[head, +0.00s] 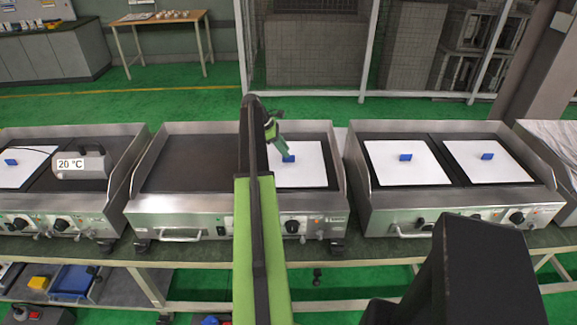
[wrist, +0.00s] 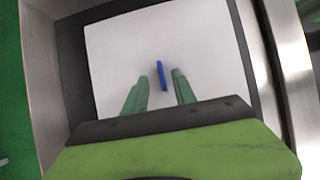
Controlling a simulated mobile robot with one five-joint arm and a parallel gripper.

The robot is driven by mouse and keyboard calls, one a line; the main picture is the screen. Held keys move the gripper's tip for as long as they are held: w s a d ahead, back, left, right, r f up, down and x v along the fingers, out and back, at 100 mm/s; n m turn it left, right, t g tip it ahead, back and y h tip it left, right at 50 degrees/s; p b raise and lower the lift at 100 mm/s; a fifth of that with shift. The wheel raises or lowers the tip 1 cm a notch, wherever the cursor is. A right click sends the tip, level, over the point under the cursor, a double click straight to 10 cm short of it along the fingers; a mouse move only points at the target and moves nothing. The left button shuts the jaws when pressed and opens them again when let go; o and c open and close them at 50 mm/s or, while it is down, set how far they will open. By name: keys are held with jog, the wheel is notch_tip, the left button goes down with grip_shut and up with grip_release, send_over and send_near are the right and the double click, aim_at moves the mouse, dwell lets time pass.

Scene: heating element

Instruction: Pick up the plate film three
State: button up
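Several white plate films with small blue tabs lie on the griddles; no number shows on them. One film (head: 312,175) lies on the right half of the middle griddle. It also fills much of the wrist view (wrist: 120,50). My gripper (head: 281,148) is over this film, close to its blue tab (head: 289,158). In the wrist view my gripper (wrist: 160,77) is open, its two green fingers apart. The blue tab (wrist: 162,77) appears between the fingertips with a gap on each side. My arm hides the film's left edge in the head view.
The middle griddle's left half (head: 190,165) is bare. Two films (head: 400,172) (head: 490,172) lie on the right griddle. The left griddle holds another film (head: 18,175) and a "20 °C" display (head: 82,165). Raised metal walls (head: 357,165) border the griddles.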

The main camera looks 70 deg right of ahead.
aim_at(289, 159)
jog(key=b+x, duration=0.2)
jog(key=x, duration=0.2)
jog(key=shift+w+a+f+b, duration=0.1)
jog(key=shift+f+b, duration=0.1)
jog(key=shift+b, duration=0.2)
jog(key=shift+r, duration=0.15)
grip_shut()
